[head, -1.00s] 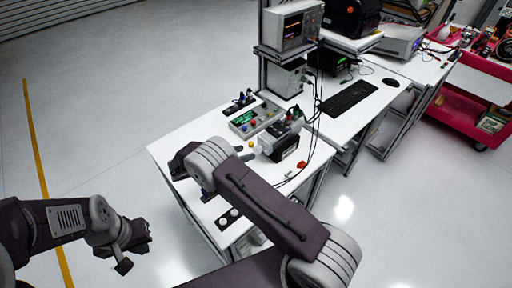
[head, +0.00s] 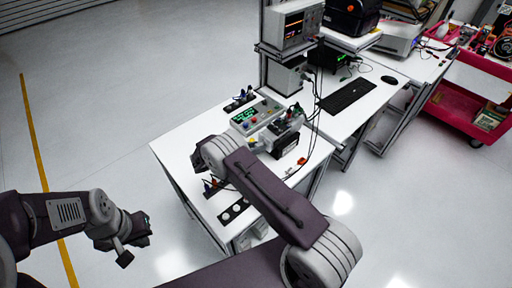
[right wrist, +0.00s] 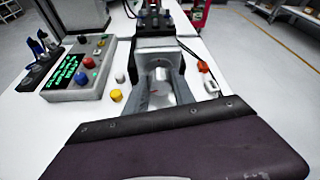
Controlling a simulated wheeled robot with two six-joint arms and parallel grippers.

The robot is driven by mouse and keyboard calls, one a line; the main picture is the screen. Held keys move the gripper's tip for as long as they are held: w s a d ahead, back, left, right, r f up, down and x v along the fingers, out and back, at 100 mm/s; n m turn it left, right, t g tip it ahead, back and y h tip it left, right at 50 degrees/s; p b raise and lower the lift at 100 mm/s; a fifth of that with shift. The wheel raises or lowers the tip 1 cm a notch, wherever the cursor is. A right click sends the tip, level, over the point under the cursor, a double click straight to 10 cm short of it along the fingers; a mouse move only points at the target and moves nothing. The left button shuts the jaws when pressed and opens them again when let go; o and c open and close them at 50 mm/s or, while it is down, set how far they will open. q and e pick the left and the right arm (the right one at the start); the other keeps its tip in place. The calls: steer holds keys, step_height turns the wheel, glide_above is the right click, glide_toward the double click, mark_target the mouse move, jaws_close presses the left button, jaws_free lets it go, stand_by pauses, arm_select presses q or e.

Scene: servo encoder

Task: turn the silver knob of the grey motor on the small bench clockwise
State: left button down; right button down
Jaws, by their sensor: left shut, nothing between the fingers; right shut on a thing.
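The grey motor (head: 287,138) stands on the small white bench in the head view, right of the green-display control box. In the right wrist view the motor (right wrist: 155,45) is straight ahead, with its silver knob (right wrist: 160,76) facing me. My right gripper (right wrist: 160,90) has one finger on each side of the knob and is shut on it. In the head view my right gripper (head: 257,147) reaches the motor's near left side; the knob is mostly hidden there. My left gripper (head: 147,228) is shut and empty, over the floor left of the bench.
The control box (head: 255,116), with coloured buttons, stands close beside the motor. Black cables (head: 314,140) hang at the bench's right. A dark plate with white discs (head: 233,210) lies near the front edge.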

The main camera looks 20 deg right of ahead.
steer(key=m+t+b, duration=0.2)
steer(key=m, duration=0.1)
steer(key=shift+s+d+f+y, duration=0.1)
steer(key=shift+s+f+y, duration=0.1)
steer(key=shift+y, duration=0.2)
steer(key=m+t+b, duration=0.1)
steer(key=m+b, duration=0.1)
steer(key=b, duration=0.3)
steer(key=f+m+t+b, duration=0.1)
steer(key=m+t+b, duration=0.1)
steer(key=b, duration=0.4)
steer(key=shift+s+m, duration=0.15)
steer(key=shift+m, duration=0.45)
steer(key=m+t+b, duration=0.1)
steer(key=m+b, duration=0.2)
steer(key=b, duration=0.7)
steer(key=m+t+b, duration=0.2)
steer(key=m+b, duration=0.1)
steer(key=b, duration=0.8)
steer(key=shift+s+d+m+h, duration=0.1)
steer(key=shift+s+m+h, duration=0.05)
steer(key=shift+m+h, duration=0.2)
steer(key=shift+r+m+b, duration=0.25)
steer(key=shift+b, duration=0.45)
steer(key=c, duration=1.1)
jaws_free()
steer(key=shift+o, duration=0.2)
